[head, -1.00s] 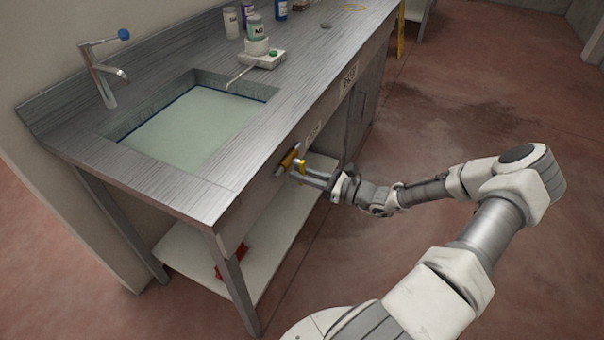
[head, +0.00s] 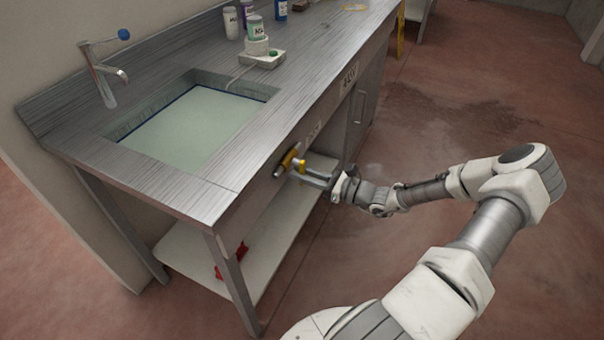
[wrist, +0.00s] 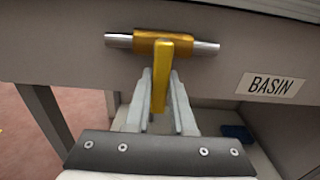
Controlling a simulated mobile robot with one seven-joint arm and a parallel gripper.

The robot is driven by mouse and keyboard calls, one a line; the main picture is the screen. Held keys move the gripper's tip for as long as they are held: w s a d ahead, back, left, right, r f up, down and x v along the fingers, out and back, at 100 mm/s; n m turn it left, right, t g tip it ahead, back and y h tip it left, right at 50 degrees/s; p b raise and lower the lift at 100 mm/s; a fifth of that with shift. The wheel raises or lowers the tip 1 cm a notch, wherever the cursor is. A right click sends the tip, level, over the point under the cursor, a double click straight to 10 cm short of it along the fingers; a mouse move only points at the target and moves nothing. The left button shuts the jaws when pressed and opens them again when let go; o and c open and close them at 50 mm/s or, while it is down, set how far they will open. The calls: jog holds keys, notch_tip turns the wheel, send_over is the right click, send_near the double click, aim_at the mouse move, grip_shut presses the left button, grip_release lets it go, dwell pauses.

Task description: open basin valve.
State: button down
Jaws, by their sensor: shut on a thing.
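The basin valve (wrist: 150,46) is a brass body on a short silver horizontal pipe, on the front panel under the sink. Its yellow handle (wrist: 159,75) points down and toward the camera, across the line of the pipe. In the head view the valve (head: 290,157) is at the bench's front face. My gripper (wrist: 160,88) is shut on the handle, with one finger on each side of it. The gripper also shows in the head view (head: 306,174). A white BASIN label (wrist: 270,86) is to the right of the valve.
The sink (head: 190,130) in the metal bench holds pale, cloudy liquid. A tap (head: 104,80) with a blue knob stands behind it. A lower shelf (head: 210,258) holds a red object. The floor beside my arm is clear.

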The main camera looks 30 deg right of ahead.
jog(key=p, duration=0.1)
jog(key=m, duration=0.1)
jog(key=p, duration=0.1)
jog(key=shift+s+a+r+m+p, duration=0.2)
jog(key=shift+a+r+m+p, duration=0.05)
jog(key=shift+m+p, duration=0.15)
jog(key=m, duration=0.1)
jog(key=m+p, duration=0.2)
jog(key=shift+s+a+f, duration=0.2)
jog(key=shift+s+a, duration=0.05)
jog(key=shift+a, duration=0.05)
jog(key=c, duration=0.8)
grip_release()
jog(key=shift+o, duration=0.2)
jog(key=shift+s+d, duration=0.1)
jog(key=v, duration=1.7)
jog(key=shift+p, duration=0.35)
